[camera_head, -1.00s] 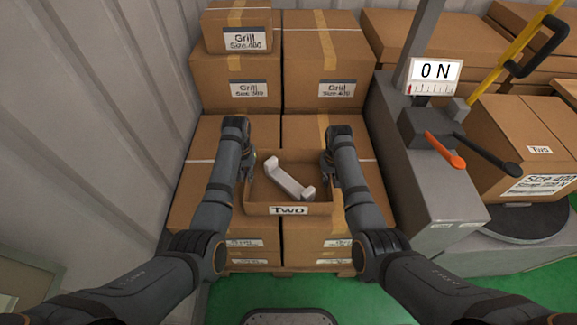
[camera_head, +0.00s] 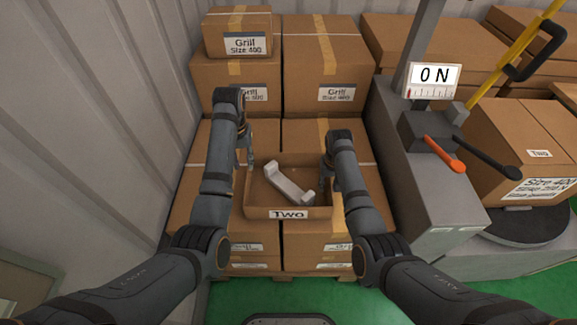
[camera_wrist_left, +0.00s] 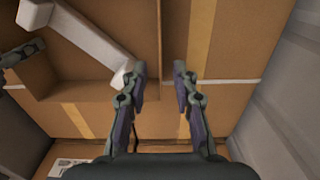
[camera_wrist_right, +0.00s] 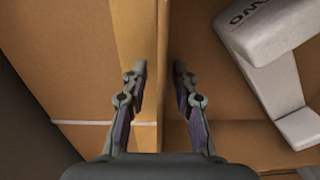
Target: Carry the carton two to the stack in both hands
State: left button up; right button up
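Carton two (camera_head: 262,212) is an open brown box with a "Two" label on its front. It rests on top of the front cartons of the stack (camera_head: 205,150), with a pale bracket (camera_head: 288,185) lying inside. My left gripper (camera_head: 246,158) is open and empty near the carton's far left corner; in the left wrist view its fingers (camera_wrist_left: 160,75) are apart over the stack. My right gripper (camera_head: 323,180) is at the carton's right wall. In the right wrist view its fingers (camera_wrist_right: 160,80) are apart, with the wall edge between them; contact cannot be told.
Taller Grill cartons (camera_head: 322,60) stand behind. A corrugated wall (camera_head: 90,110) is close on the left. A grey post with a force display (camera_head: 434,80) reading 0 N and an orange lever (camera_head: 444,153) stands on the right. Green floor (camera_head: 330,292) shows in front.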

pick_arm(q)
jog(key=shift+r, duration=1.05)
pick_arm(e)
notch_tip(320, 180, up, 12)
